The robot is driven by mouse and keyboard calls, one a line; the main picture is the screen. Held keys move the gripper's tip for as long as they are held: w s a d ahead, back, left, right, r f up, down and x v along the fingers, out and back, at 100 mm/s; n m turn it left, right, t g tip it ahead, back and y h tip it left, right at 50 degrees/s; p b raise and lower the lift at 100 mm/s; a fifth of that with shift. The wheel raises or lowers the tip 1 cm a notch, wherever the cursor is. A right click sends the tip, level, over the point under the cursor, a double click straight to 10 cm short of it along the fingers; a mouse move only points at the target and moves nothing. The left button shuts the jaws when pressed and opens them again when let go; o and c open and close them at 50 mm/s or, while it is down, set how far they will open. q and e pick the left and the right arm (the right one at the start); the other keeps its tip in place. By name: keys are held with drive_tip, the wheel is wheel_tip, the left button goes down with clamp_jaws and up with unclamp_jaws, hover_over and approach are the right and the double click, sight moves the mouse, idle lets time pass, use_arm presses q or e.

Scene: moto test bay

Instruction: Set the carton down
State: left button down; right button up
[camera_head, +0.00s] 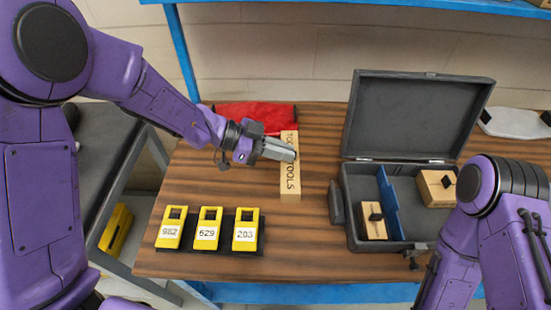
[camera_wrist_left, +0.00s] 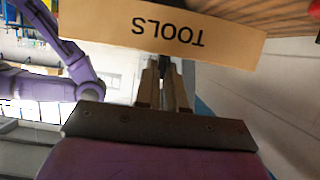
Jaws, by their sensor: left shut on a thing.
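The carton (camera_head: 291,181) is a long, narrow tan box with TOOLS printed on it, over the middle of the wooden table (camera_head: 330,125). My left gripper (camera_head: 290,152) comes in from the left and is shut on the carton near its middle. In the left wrist view the carton (camera_wrist_left: 165,28) lies across the top, with the word TOOLS upside down, and the gripper fingers (camera_wrist_left: 165,85) meet its edge. I cannot tell whether its underside touches the table. My right arm shows at the lower right; its gripper is out of view.
An open grey case (camera_head: 346,185) with a blue divider (camera_head: 389,205) and wooden blocks stands right of the carton. Several yellow numbered tags (camera_head: 207,230) stand at the front left. A red cloth (camera_head: 250,115) lies behind the carton. Bare table lies in front of the carton.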

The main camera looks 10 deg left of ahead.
use_arm(q)
drive_tip(key=f, duration=0.2)
drive_tip(key=w+a+f, duration=0.1)
drive_tip(key=f, duration=0.1)
drive_tip(key=w+a+f+p, duration=0.1)
drive_tip(key=f, duration=0.1)
drive_tip(key=shift+w+a+f, duration=0.1)
drive_tip(key=shift+a+f, duration=0.05)
drive_tip(key=shift+f, duration=0.25)
drive_tip(key=c, duration=1.2)
unclamp_jaws()
drive_tip(key=shift+f, duration=0.15)
